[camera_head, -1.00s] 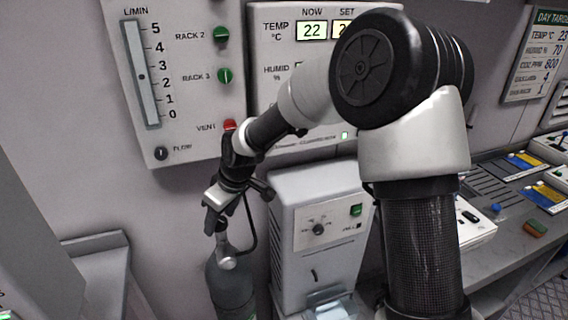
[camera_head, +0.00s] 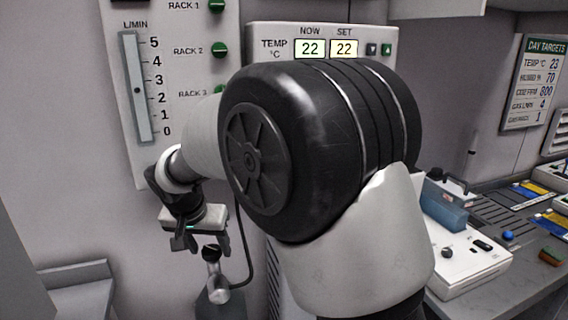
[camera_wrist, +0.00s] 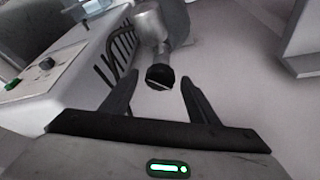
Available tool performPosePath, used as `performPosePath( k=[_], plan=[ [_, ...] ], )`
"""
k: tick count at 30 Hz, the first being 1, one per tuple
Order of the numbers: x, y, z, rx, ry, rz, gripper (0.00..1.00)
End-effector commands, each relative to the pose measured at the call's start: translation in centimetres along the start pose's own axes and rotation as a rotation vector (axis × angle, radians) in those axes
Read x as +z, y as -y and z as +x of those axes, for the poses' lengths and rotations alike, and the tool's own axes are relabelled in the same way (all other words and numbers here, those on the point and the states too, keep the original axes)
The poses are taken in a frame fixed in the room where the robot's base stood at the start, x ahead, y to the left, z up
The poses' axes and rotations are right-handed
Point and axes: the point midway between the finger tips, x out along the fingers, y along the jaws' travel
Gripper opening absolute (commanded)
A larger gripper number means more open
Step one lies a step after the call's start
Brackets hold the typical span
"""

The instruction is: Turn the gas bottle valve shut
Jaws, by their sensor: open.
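The gas bottle (camera_head: 221,309) stands upright below my gripper, mostly hidden by the picture's lower edge and my arm. Its silver valve body (camera_head: 216,280) carries a round black valve knob (camera_head: 211,252). In the wrist view the knob (camera_wrist: 160,76) shows a pale line across its face, with the silver valve body (camera_wrist: 150,25) behind it. My gripper (camera_head: 204,246) is open and points down over the knob. In the wrist view its fingertips (camera_wrist: 159,80) lie to either side of the knob, with gaps on both sides; whether they reach its depth is unclear.
A dark hose (camera_head: 246,250) runs close to the right of the gripper. The flow panel (camera_head: 178,70) and the temperature panel (camera_head: 274,45) are on the wall behind. A grey ledge (camera_head: 75,275) is at left. A bench (camera_head: 500,190) with instruments is at right.

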Motion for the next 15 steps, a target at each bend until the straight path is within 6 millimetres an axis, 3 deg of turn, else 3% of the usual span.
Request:
performPosePath(
  k=[7,15],
  plan=[
    [-0.2,0.6,-0.3,0.141,0.000,0.330,0.54],
    [-0.3,1.2,-5.9,0.130,-0.001,0.328,0.54]
  ],
)
